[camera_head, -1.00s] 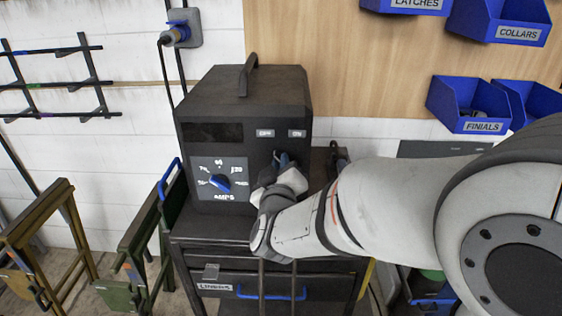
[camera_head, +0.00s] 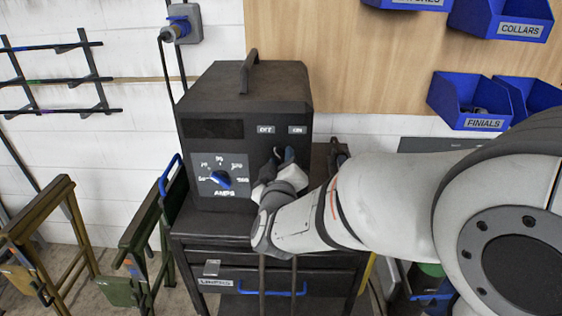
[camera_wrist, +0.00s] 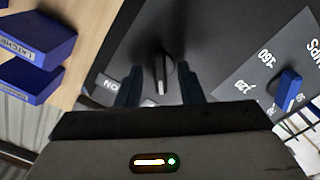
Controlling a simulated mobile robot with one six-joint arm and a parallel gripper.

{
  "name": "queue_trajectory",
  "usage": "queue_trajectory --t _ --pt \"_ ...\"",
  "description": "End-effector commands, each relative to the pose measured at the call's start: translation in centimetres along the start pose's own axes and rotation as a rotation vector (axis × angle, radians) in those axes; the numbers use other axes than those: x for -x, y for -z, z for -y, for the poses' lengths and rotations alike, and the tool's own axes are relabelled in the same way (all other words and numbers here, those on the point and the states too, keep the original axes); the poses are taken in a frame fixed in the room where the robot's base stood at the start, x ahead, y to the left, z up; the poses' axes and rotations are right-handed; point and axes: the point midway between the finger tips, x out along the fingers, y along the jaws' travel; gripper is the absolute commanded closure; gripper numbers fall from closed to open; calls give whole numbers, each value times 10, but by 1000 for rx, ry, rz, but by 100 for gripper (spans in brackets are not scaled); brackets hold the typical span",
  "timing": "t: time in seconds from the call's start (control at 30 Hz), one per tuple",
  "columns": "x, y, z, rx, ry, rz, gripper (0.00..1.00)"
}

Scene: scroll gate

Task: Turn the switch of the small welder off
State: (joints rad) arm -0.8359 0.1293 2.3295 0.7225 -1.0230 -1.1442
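The small welder (camera_head: 245,95) is a black box with a handle on top, standing on a dark cabinet. Its front has an OFF label (camera_head: 265,130) at left and an ON label (camera_head: 297,130) at right. In the wrist view the switch (camera_wrist: 159,74) is a black knob with a white line, near the ON label (camera_wrist: 110,83); the OFF label is hidden there. My gripper (camera_wrist: 160,72) is open, with one dark finger on each side of the switch and gaps visible between. In the head view my gripper (camera_head: 280,165) largely covers the switch.
A blue amps dial (camera_head: 221,180) is left of the switch on the welder front. The cabinet (camera_head: 215,240) has a blue-handled drawer. Blue bins (camera_head: 470,102) hang on the right. Green and brown stands (camera_head: 140,225) are on the left.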

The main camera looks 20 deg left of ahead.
Motion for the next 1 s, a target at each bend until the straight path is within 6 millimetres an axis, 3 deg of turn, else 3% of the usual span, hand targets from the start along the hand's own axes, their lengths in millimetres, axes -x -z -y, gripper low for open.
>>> queue_trajectory --t 0.17,0.6,1.0 --pt "6 0 0 -1 0 0 66" --pt "72 0 1 -1 1 -1 66" --pt "78 0 0 -1 0 1 66"
